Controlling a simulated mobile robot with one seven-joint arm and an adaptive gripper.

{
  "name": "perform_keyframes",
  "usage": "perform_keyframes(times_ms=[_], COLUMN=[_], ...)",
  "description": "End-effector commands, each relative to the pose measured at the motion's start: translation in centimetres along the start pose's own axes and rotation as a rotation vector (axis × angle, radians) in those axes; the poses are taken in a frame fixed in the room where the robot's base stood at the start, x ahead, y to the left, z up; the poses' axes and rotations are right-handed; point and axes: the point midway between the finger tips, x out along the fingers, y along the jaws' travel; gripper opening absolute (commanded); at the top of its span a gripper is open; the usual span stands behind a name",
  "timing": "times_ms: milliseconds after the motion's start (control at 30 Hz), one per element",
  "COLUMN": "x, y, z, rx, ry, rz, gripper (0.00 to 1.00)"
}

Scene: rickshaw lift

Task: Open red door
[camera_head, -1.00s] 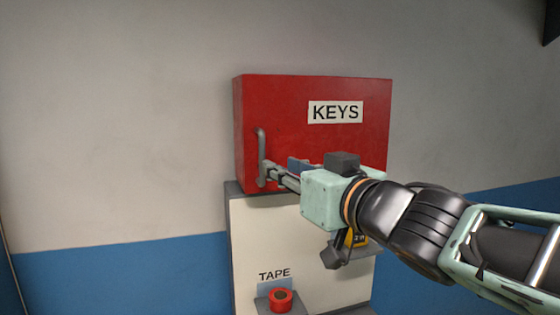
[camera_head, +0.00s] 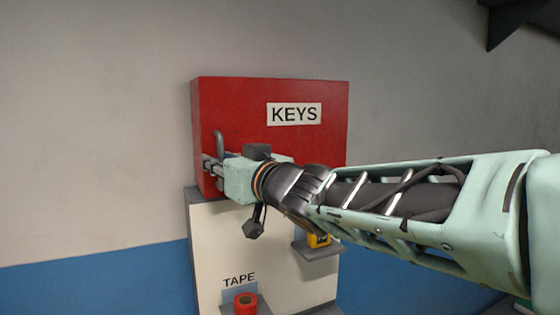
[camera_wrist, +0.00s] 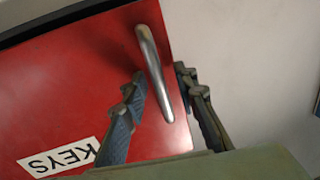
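The red door (camera_head: 245,115) is the front of a wall-mounted box labelled KEYS and looks closed. Its grey vertical handle (camera_head: 219,143) is near the door's left edge. In the head view my gripper (camera_head: 209,165) is at the lower part of the handle. In the wrist view the picture is turned, with the label upside down on the red door (camera_wrist: 85,85). There the handle (camera_wrist: 153,65) lies between the two fingers of my gripper (camera_wrist: 157,82). The fingers are apart, with a visible gap between the left finger and the handle. Whether the right finger touches it is unclear.
Below the box is a pale board (camera_head: 215,240) labelled TAPE, with a red tape roll (camera_head: 245,303) on a small shelf. A yellow device (camera_head: 318,240) sits on another shelf, partly behind my arm. The wall left of the box is clear.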

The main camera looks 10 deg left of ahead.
Motion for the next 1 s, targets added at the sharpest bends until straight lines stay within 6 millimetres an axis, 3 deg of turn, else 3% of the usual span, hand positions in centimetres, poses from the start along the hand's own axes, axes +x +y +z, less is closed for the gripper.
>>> perform_keyframes(times_ms=[100,333,1000], x=[-0.01,-0.03,-0.14], y=[0.00,0.00,0.01], z=[0.01,0.03,-0.03], rx=[0.000,0.000,-0.001], ry=[0.000,-0.001,-0.002], rz=[0.000,0.000,-0.006], gripper=[0.26,0.01,0.00])
